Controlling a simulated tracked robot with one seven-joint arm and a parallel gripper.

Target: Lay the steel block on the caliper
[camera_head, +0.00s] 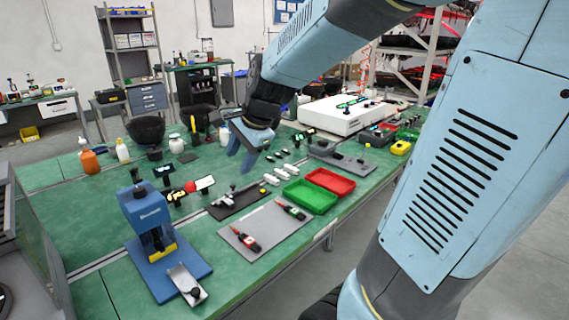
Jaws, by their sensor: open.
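My gripper (241,161) hangs above the middle of the green bench, its blue fingers pointing down, apart and with nothing visible between them. I cannot pick out the steel block or the caliper with certainty at this size. A dark mat (262,190) in front of the gripper carries a slim dark and silver item (229,194), which may be the caliper. Several small pale pieces lie to the right of that mat, and I cannot tell whether the steel block is among them.
A blue press (150,225) stands at the front left of the bench. A green tray (311,197) and a red tray (330,181) sit right of a grey mat (267,228) with red-and-black tools. Bottles and dark bowls stand at the back. A white box (340,117) is behind right.

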